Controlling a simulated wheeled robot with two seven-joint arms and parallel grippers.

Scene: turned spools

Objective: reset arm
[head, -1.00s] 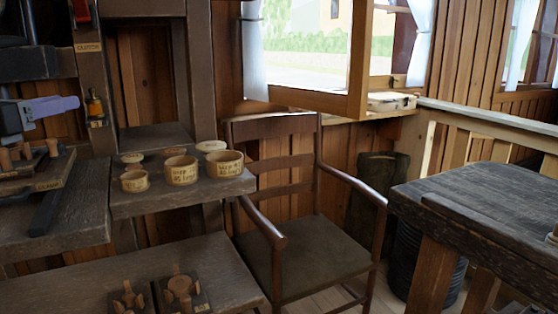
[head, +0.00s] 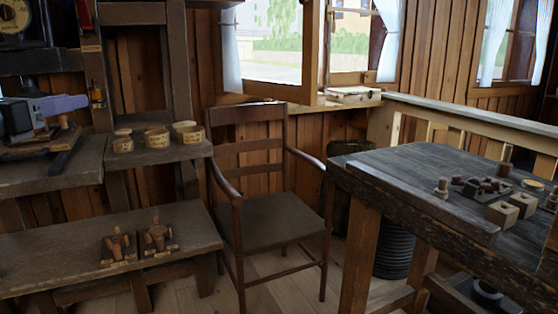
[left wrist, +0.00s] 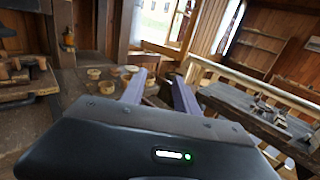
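My left gripper (head: 62,104) shows at the left edge of the head view, a dark body with pale purple fingers. It is in the air in front of the dark wall shelving, above the left bench. In the left wrist view its two purple fingers (left wrist: 160,95) stand apart with nothing between them, so it is open and empty. Turned wooden spools (head: 442,188) stand on the dark table at the right, well away from this gripper. My right gripper is not in view.
A wooden armchair (head: 270,215) stands between the left benches and the dark table (head: 400,165). Small round boxes (head: 157,139) sit on a raised shelf. Two small wooden pieces on dark bases (head: 157,236) sit on the low bench. The table holds a tray and square blocks (head: 502,213).

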